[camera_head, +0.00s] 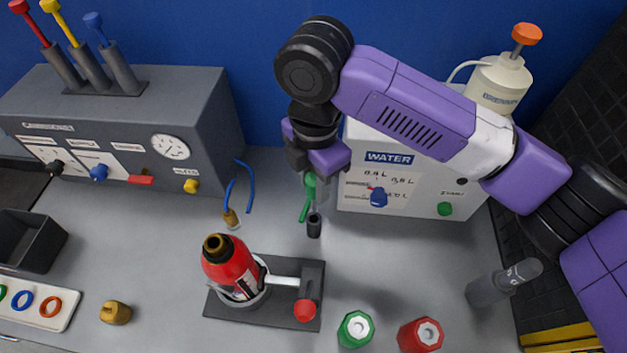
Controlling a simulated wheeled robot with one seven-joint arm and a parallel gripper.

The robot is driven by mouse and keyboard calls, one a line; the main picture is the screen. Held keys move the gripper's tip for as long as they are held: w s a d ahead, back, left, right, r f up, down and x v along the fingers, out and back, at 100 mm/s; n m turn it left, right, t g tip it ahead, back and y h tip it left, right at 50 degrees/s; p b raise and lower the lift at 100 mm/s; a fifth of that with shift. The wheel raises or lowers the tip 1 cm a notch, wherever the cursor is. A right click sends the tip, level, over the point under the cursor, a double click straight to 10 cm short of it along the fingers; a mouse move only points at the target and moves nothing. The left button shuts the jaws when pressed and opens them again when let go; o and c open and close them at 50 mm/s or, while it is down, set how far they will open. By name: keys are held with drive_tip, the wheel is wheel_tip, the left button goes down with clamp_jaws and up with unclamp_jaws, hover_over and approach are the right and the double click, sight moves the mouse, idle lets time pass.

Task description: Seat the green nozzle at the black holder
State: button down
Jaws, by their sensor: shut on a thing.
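My gripper (319,203) points down near the middle of the bench, in front of the white WATER box. It is shut on the green nozzle (308,190), which shows as a green piece at the left of the fingers and is partly hidden by them. The black holder (314,227) is a small dark upright cylinder on the bench, just below the fingertips in the picture. The fingers overlap its upper edge in this view, so I cannot tell whether the nozzle touches it or is above it.
A red extinguisher (230,268) stands on a dark plate (262,312) in front. A blue hose with a brass end (232,217) lies left of the holder. The WATER box (410,175) is close behind. Green (355,330) and red (420,335) caps stand front right.

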sight(314, 206)
drive_tip(key=shift+w+a, duration=0.15)
drive_tip(key=shift+f+b, duration=4.05)
drive_tip(key=shift+f, duration=0.4)
drive_tip(key=shift+f+b, duration=0.45)
drive_tip(key=shift+f, duration=0.7)
drive_tip(key=c, duration=0.9)
unclamp_jaws()
drive_tip(key=shift+c, duration=0.2)
drive_tip(key=shift+r+b, duration=0.3)
drive_tip(key=shift+r, duration=3.65)
